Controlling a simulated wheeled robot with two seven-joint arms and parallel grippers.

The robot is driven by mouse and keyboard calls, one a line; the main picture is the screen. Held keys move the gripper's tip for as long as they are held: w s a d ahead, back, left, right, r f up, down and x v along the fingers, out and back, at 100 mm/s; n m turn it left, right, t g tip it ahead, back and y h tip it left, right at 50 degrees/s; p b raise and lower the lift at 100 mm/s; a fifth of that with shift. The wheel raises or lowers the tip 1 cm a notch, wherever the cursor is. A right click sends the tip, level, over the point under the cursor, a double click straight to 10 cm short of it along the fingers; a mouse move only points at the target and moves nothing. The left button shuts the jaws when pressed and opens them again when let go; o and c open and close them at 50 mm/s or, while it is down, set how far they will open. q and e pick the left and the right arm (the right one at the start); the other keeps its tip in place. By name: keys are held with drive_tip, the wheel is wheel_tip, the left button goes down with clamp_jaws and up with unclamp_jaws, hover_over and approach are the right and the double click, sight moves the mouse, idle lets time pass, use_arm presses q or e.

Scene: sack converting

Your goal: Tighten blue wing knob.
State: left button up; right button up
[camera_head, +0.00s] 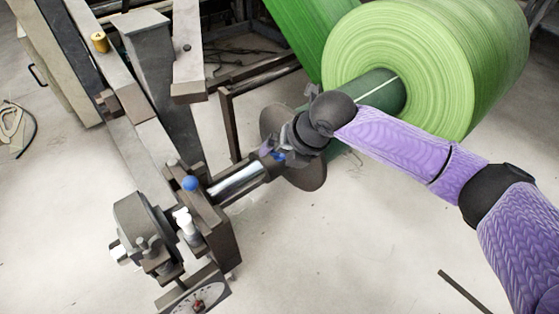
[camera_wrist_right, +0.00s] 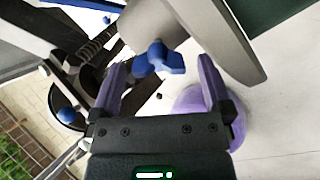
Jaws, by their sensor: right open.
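The blue wing knob (camera_wrist_right: 158,58) shows in the right wrist view, on the edge of a grey metal part (camera_wrist_right: 215,35). In the head view a small bit of its blue (camera_head: 279,156) shows beside my right gripper (camera_head: 272,153), and the rest is hidden. My right gripper, also in the right wrist view (camera_wrist_right: 161,68), is open. Its two purple fingers stand on either side of the knob, with gaps between fingers and knob. I cannot tell how far the knob is along the finger depth. My left gripper is not in view.
A large green roll (camera_head: 425,60) is on the dark green core behind my right arm. A shiny shaft (camera_head: 238,183) runs left to a bracket with a blue ball knob (camera_head: 190,183). A dial gauge (camera_head: 199,298) is below. The floor at lower right is mostly clear.

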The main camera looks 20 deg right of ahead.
drive_tip(key=shift+w+a+f, duration=0.1)
drive_tip(key=shift+w+f, duration=0.1)
drive_tip(key=shift+f, duration=0.25)
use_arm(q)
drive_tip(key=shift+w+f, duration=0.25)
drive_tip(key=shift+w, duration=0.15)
use_arm(e)
drive_tip(key=shift+r, duration=0.15)
